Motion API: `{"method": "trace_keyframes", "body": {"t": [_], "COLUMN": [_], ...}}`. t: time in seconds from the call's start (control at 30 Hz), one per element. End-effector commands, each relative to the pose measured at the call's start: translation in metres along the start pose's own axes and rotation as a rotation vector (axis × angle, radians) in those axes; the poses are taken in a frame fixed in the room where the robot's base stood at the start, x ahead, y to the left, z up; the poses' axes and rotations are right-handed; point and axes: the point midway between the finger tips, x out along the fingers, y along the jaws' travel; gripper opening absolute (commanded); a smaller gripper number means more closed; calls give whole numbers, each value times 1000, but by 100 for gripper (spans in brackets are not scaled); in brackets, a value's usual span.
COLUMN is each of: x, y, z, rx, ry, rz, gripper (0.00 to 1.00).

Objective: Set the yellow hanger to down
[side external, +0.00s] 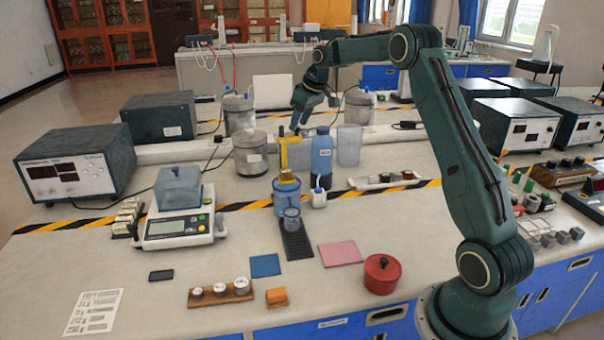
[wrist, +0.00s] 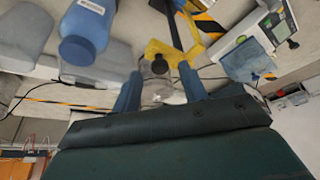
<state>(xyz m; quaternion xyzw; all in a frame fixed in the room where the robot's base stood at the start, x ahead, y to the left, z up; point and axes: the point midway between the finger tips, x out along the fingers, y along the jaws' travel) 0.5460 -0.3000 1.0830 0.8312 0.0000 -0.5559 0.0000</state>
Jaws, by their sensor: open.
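The yellow hanger (side external: 283,153) stands upright behind a blue cup (side external: 286,203), near the middle of the bench. A yellow block-like part shows low on it, just above the cup. In the wrist view the yellow hanger (wrist: 178,50) lies just beyond my fingertips, with a dark round knob (wrist: 160,66) on it. My gripper (side external: 300,128) is open, pointing down close above and behind the hanger's top. In the wrist view my gripper (wrist: 160,72) has its two blue fingers apart, with the knob appearing between them. I cannot tell whether they touch it.
A blue bottle (side external: 322,154) stands close right of the hanger. A grey canister (side external: 250,153) is to the left, and a scale (side external: 178,226) is further left. A red pot (side external: 382,274) and several small items are in front.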

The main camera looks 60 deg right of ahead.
Motion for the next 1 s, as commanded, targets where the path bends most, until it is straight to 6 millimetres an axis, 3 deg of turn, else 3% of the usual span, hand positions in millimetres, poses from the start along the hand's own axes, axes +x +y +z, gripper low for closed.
{"method": "trace_keyframes", "body": {"t": [0.17, 0.47, 0.7, 1.0], "x": [10, 11, 11, 20], "y": [0, 0, 0, 0], "z": [0, 0, 0, 4], "rx": [0, 0, 0, -1], "ry": [0, 0, 0, -1], "rz": [0, 0, 0, -2], "gripper": [43, 43, 0, 0]}}
